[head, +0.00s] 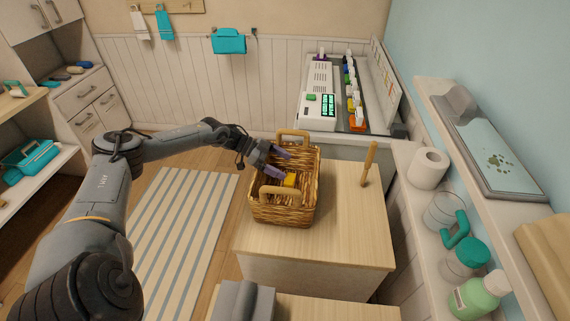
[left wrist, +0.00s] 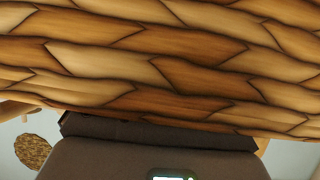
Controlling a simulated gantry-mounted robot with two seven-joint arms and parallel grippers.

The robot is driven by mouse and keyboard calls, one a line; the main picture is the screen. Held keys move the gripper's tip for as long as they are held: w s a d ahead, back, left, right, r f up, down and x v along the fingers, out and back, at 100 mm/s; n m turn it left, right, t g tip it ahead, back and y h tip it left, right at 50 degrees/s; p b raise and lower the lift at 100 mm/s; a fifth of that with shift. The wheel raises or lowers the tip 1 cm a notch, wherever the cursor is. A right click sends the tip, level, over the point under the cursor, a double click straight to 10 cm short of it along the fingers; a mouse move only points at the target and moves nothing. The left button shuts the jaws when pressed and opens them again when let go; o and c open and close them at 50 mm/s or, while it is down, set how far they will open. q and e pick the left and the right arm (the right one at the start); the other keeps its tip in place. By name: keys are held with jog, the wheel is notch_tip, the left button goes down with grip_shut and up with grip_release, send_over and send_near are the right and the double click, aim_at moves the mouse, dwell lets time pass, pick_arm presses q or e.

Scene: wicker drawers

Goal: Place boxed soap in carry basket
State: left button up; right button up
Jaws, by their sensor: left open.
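The carry basket (head: 283,214) is brown wicker with two light wooden handles, standing upright on the wooden counter in the head view. A small yellow box (head: 290,180), which looks like the boxed soap, is inside the basket. My left gripper (head: 284,166) reaches over the basket's left rim, its purple fingers apart over the inside, close to the yellow box. I cannot tell whether a finger touches the box. In the left wrist view, the basket's wicker weave (left wrist: 170,70) fills most of the picture and hides the fingers. My right gripper is not in view.
A paper roll (head: 428,167), a teal-lidded jar and a green bottle (head: 478,295) line the right shelf. A white device (head: 318,107) stands behind. The counter's front right is clear.

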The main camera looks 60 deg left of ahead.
pick_arm(q)
jog(key=shift+r+p+v, duration=0.15)
jog(key=shift+p+v, duration=0.25)
jog(key=shift+v, duration=0.6)
jog(key=shift+r+p+v, duration=0.15)
jog(key=shift+p+v, duration=0.25)
jog(key=shift+v, duration=0.65)
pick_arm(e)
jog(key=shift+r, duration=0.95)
pick_arm(q)
jog(key=shift+w, duration=0.2)
